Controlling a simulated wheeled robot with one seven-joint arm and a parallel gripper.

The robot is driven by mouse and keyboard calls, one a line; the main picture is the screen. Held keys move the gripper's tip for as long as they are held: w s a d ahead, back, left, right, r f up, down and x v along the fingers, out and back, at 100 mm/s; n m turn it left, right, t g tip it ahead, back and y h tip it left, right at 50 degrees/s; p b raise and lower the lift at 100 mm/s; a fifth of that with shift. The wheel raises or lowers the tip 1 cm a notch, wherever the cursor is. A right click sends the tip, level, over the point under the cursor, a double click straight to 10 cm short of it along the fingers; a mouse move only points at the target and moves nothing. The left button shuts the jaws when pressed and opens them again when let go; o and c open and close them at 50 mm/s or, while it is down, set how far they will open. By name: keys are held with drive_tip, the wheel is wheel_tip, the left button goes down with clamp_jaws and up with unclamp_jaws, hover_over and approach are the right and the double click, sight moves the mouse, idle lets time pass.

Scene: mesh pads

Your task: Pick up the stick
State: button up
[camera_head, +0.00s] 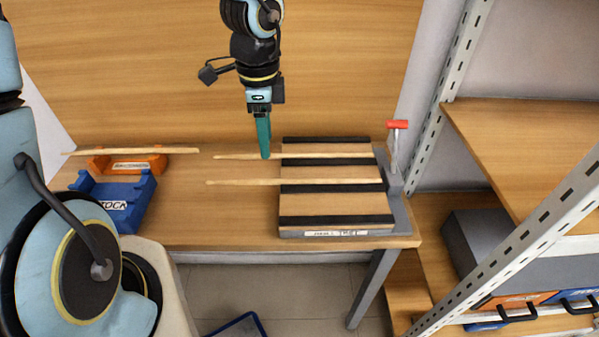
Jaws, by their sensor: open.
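Several light wooden sticks are in view. One stick (310,155) lies across the back of a wooden board with black strips (330,203), its left end sticking out past the board. A second stick (300,182) lies nearer the front, also overhanging the board on the left. A third stick (140,151) rests at the left, over the orange holder. My gripper (265,156) has teal fingers pointing down at the overhanging left part of the back stick. It is open; the fingers overlap in this view. I cannot tell whether they touch the stick.
An orange holder (127,164) and a blue bin (112,199) stand at the table's left. A red-handled clamp (397,126) rises at the board's right end. A metal shelf rack (451,60) stands right of the table.

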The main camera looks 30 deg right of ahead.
hover_over(271, 180)
wheel_tip(271, 180, down, 4)
drive_tip(key=shift+f+b, duration=0.1)
drive_tip(key=shift+b, duration=0.25)
drive_tip(key=shift+d+f, duration=0.1)
drive_tip(key=shift+f, duration=3.15)
drive_tip(key=shift+c, duration=0.4)
clamp_jaws()
